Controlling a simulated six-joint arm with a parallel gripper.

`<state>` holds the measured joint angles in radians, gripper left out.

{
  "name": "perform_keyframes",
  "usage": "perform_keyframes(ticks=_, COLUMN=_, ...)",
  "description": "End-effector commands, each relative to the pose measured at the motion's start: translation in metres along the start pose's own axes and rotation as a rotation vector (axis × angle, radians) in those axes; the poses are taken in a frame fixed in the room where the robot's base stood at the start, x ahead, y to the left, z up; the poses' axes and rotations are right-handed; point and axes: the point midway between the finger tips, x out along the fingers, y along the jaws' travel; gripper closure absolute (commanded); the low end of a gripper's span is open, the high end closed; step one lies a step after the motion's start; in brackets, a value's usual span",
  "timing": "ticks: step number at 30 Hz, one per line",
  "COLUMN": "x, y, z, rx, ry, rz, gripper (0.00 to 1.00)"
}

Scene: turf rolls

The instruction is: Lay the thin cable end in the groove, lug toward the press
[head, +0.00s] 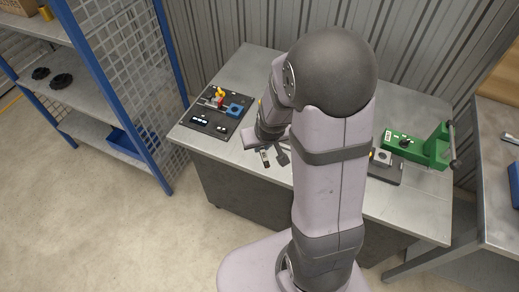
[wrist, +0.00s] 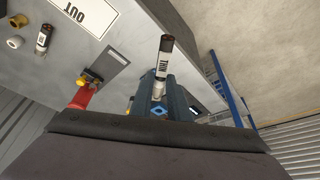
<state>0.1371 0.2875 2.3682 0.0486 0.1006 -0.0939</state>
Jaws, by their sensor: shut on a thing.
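The thin cable end is a short dark piece with a white "THIN" label (wrist: 163,62) and a pale metal tip at its lower end in the wrist view. My gripper (head: 268,152) is shut on it above the front left of the table. The piece also shows as a small dark and white shape in the head view (head: 265,159). The green press (head: 428,149) stands on the right of the table, well apart from my gripper. A dark pad with a pale block (head: 383,157) lies to its left, partly behind my arm. I cannot make out the groove.
A black board (head: 210,124) with a blue block (head: 235,109) and red and yellow parts lies on the table's left. A blue shelf rack (head: 104,88) stands left of the table. Another bench (head: 492,190) is at the right. My arm hides the table's middle.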

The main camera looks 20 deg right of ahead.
Motion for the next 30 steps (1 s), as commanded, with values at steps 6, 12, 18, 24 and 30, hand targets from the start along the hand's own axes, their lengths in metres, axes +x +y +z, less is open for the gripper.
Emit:
perform_keyframes(ticks=6, x=0.016, y=0.090, z=-0.011, rx=0.137, ry=-0.015, rz=0.068, gripper=1.00)
perform_keyframes(ticks=12, x=0.024, y=0.179, z=-0.003, rx=0.261, ry=-0.029, rz=0.119, gripper=1.00)
perform_keyframes(ticks=18, x=0.025, y=0.265, z=0.022, rx=0.377, ry=-0.033, rz=0.161, gripper=1.00)
perform_keyframes(ticks=24, x=0.020, y=0.344, z=0.062, rx=0.485, ry=-0.029, rz=0.198, gripper=1.00)
perform_keyframes(ticks=30, x=0.010, y=0.405, z=0.107, rx=0.572, ry=-0.019, rz=0.228, gripper=1.00)
